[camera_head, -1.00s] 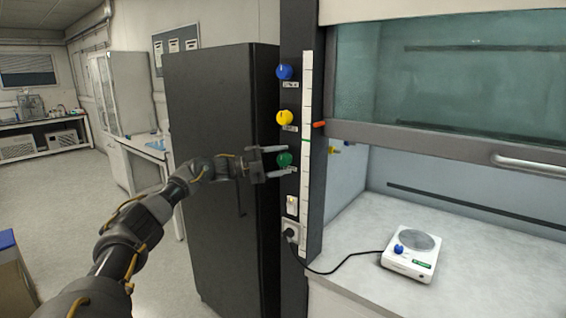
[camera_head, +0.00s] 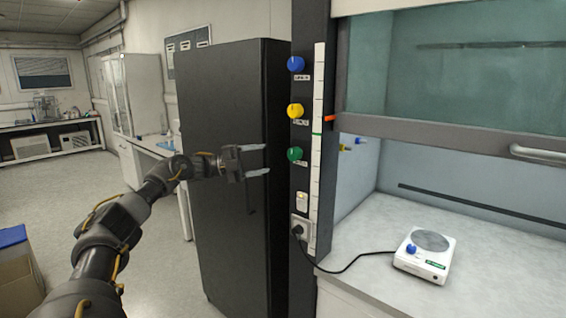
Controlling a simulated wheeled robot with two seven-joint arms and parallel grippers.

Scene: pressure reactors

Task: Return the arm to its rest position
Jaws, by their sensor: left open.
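My left arm comes in from the lower left. My left gripper (camera_head: 262,159) is open and empty, its two pale fingers pointing right in front of the dark cabinet (camera_head: 225,110). In the picture, the fingertips are a little left of the green knob (camera_head: 294,154) on the fume hood's dark post, apart from it. The yellow knob (camera_head: 294,111) and blue knob (camera_head: 295,64) are above the green one. My right gripper does not show.
The fume hood's sash (camera_head: 440,135) is partly raised over a white work surface (camera_head: 370,228). A white hotplate (camera_head: 425,254) stands there, its black cable running to a socket (camera_head: 300,228) on the post. A box with a blue top (camera_head: 14,237) is at the lower left. Open floor (camera_head: 70,190) lies at left.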

